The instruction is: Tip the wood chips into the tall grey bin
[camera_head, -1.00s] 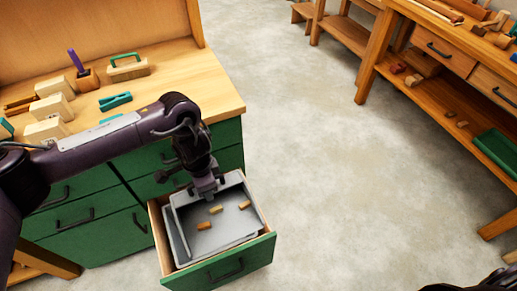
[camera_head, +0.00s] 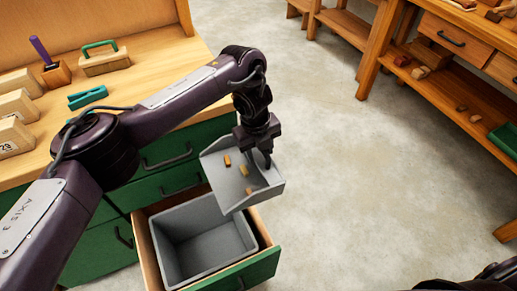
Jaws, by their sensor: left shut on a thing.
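My left gripper (camera_head: 262,143) is shut on a shallow grey tray (camera_head: 237,201) at its back right edge. The tray is in the air above the back right part of the open drawer. Three small wood chips (camera_head: 243,170) lie in it, orange-brown and yellowish. The tray looks somewhat tilted, but I cannot tell how much. The grey bin (camera_head: 168,256) stands in the drawer, below and left of the tray. Its visible inside is empty. My right gripper does not show clearly; only dark parts of mine are at the bottom right corner.
The open green-fronted drawer (camera_head: 262,268) juts from the green cabinet under a wooden bench (camera_head: 150,70). A purple-handled tool, a teal clip (camera_head: 88,97) and wooden blocks stand on the bench. The floor (camera_head: 350,180) to the right is clear. A wooden workbench (camera_head: 440,90) stands at the right.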

